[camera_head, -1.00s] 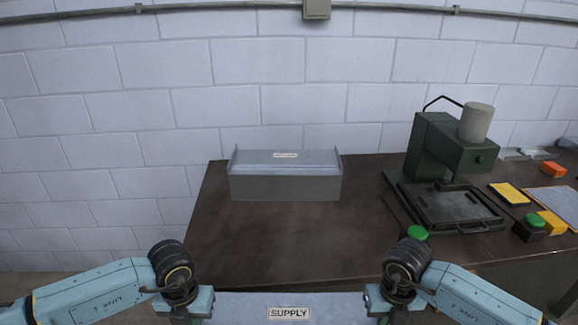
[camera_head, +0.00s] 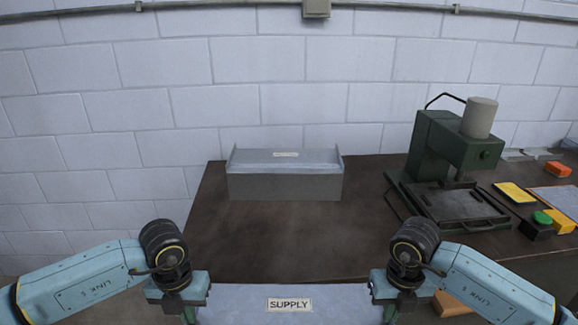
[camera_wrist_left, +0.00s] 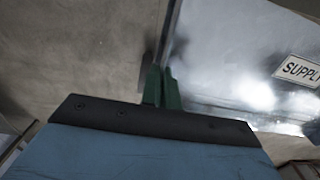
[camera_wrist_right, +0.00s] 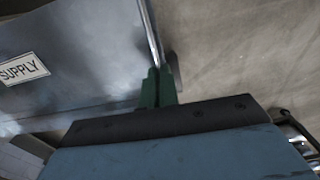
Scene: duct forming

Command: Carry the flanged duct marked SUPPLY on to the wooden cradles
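The flanged duct marked SUPPLY (camera_head: 245,303) is grey sheet metal and shows at the bottom middle of the head view, in front of the table. My left gripper (camera_head: 193,292) is at its left end and my right gripper (camera_head: 385,292) at its right end. In the left wrist view the green fingers (camera_wrist_left: 162,88) are shut on the flange edge of the duct (camera_wrist_left: 225,50). In the right wrist view the green fingers (camera_wrist_right: 158,88) are shut on the other flange edge of the duct (camera_wrist_right: 85,45). A tan wooden-looking piece (camera_head: 452,304), possibly a cradle, partly shows behind my right arm.
A second grey flanged duct (camera_head: 285,187) stands on the dark table (camera_head: 290,240) near the wall; its label is too small to read. A green press (camera_head: 450,150) stands at right, with a green button (camera_head: 541,218) and yellow and orange items. The table's middle is bare.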

